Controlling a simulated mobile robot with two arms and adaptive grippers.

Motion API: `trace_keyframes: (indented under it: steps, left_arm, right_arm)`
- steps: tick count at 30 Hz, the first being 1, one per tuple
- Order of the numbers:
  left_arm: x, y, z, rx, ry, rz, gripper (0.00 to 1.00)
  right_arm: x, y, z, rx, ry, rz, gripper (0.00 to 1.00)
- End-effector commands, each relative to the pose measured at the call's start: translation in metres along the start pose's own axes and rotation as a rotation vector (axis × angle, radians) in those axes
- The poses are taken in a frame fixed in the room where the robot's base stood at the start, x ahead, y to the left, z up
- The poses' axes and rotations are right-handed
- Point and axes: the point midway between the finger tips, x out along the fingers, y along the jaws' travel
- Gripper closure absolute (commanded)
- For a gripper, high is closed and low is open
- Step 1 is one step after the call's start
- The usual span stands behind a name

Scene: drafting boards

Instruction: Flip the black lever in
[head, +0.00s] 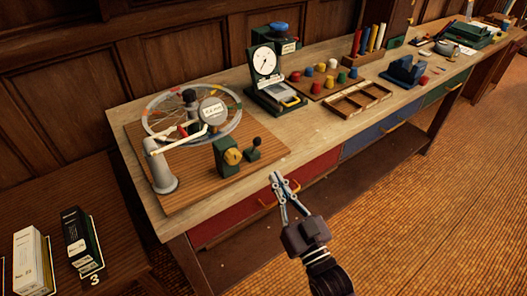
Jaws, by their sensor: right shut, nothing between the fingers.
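A small black lever (256,142) with a round knob stands up from a dark green base (252,155) at the front right of a wooden board (210,196). A dark green block with a yellow knob (232,157) is just left of it. My right gripper (276,178) is shut and empty. In the picture its tips are below and right of the lever, over the bench's front edge, apart from the lever. My left gripper is not in view.
A wheel with coloured marks (236,112), a gauge (213,111) and a grey post (160,172) stand behind and left on the board. A dial scale (264,60) and a divided tray (358,99) are further along the bench. Bare bench (297,140) lies right of the lever.

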Motion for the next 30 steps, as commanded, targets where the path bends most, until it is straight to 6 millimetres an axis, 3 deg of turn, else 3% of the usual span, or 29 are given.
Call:
trace_keyframes:
  steps: [6, 12, 18, 30]
  left_arm:
    - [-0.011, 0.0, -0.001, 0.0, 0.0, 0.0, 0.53]
    - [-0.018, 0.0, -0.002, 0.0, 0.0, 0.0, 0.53]
    - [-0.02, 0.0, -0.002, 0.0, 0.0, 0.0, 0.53]
    - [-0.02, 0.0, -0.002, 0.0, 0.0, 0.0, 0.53]
  right_arm:
    - [0.048, 0.0, -0.003, 0.0, 0.003, 0.0, 1.0]
    - [0.077, 0.0, -0.002, 0.0, 0.001, 0.0, 1.0]
    - [0.087, 0.0, -0.001, 0.0, 0.001, 0.0, 1.0]
    - [0.087, 0.0, 0.0, 0.0, 0.0, 0.0, 1.0]
